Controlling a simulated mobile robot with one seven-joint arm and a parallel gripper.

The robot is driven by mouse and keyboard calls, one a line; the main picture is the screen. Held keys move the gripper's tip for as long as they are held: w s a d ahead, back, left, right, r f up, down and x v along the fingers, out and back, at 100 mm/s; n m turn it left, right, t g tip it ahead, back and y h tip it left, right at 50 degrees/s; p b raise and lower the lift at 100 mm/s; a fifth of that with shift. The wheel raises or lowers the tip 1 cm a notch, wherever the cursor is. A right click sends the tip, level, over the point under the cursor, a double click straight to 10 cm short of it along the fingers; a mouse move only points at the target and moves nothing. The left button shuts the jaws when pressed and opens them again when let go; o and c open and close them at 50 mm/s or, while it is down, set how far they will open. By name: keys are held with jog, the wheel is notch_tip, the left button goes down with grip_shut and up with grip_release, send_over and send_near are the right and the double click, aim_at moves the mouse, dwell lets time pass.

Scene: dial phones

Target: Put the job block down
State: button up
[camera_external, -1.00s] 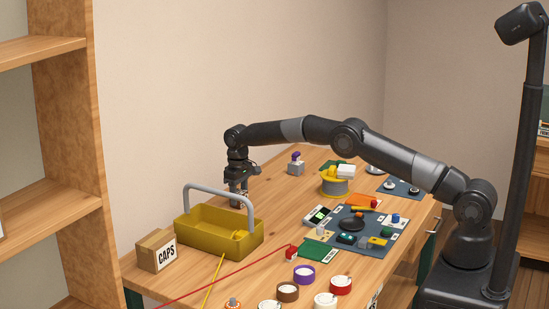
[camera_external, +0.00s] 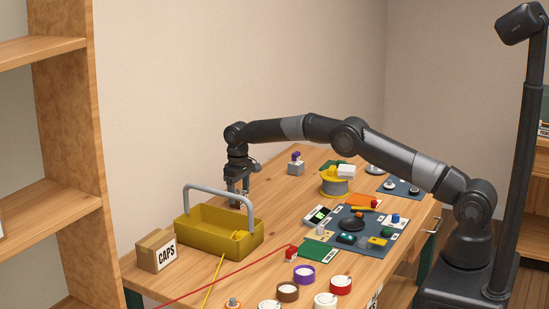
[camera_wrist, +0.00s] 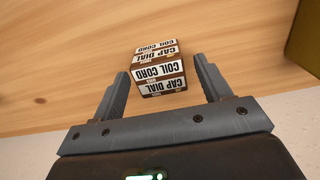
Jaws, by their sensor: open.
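The job block (camera_wrist: 160,70) is a small brown block with white labels reading COIL CORD and CAP DIAL. In the wrist view it lies between the two spread fingers of my gripper (camera_wrist: 162,72), over bare wood, with a gap on the right side and a narrower one on the left. My gripper also shows in the outside view (camera_external: 238,188), open, fingers pointing down close to the table, behind the yellow tote (camera_external: 196,243). The block cannot be made out clearly in the outside view, where the fingers and the tote's grey handle crowd that spot.
The CAPS box (camera_external: 158,251) stands left of the tote. A dark mat (camera_external: 366,231) with phone parts lies further right. Bare table (camera_external: 285,205) lies between.

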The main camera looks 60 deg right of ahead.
notch_tip(320, 180, up, 11)
notch_tip(320, 180, up, 8)
jog(key=r, duration=0.1)
send_over(239, 192)
jog(key=s, duration=0.3)
jog(key=s+r+t, duration=0.2)
jog(key=s+r, duration=1)
jog(key=s, duration=0.1)
jog(key=s+a+r+t, duration=0.1)
jog(key=s+r, duration=0.1)
jog(key=s, duration=0.6)
jog(key=s+r+t, duration=0.1)
jog(key=s+r, duration=0.2)
jog(key=s, duration=0.6)
jog(key=s+f, duration=0.5)
jog(key=s, duration=0.6)
jog(key=s+f+t, duration=0.1)
jog(key=s+f, duration=0.4)
jog(key=s, duration=0.7)
jog(key=shift+a+f+t, duration=0.15)
jog(key=shift+f+t, duration=0.1)
jog(key=shift+t, duration=0.05)
jog(key=shift+s, duration=0.1)
